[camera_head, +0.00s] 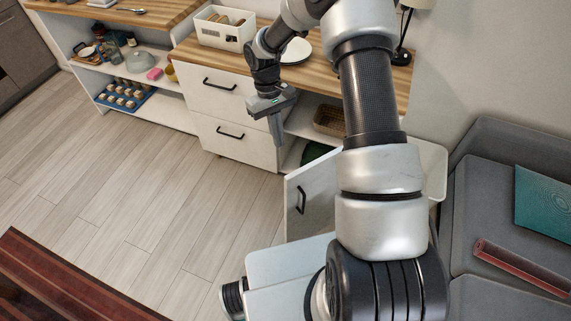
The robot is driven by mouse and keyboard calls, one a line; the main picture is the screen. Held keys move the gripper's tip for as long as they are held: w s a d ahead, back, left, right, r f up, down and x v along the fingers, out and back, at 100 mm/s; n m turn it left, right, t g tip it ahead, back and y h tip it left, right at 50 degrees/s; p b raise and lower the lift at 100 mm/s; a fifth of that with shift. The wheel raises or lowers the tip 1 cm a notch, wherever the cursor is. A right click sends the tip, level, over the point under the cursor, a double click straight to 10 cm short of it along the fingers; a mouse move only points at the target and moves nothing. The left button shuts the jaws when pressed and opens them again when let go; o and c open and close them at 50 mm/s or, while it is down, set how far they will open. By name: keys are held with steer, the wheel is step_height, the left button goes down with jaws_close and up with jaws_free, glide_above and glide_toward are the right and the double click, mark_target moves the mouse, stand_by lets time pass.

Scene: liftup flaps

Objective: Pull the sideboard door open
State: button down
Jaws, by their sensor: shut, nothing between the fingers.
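The white sideboard (237,150) stands at the back with a wooden top and two drawers on its left part. Its door (318,192), with a black handle (300,197), stands swung outward, and the inside shows behind it. My arm hides part of the door and of the opening. My gripper (278,141) points down with its fingers shut and empty. In the picture it is above and left of the door's handle, in front of the opening and apart from the handle.
A wicker basket (329,121) and a dark green item (315,153) are inside the sideboard. A white bin (224,27) and a lamp stand on top. The floor at left is clear.

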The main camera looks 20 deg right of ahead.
steer(key=s+d+f, duration=0.2)
steer(key=s+f, duration=0.4)
steer(key=f, duration=0.3)
steer(key=shift+f, duration=0.3)
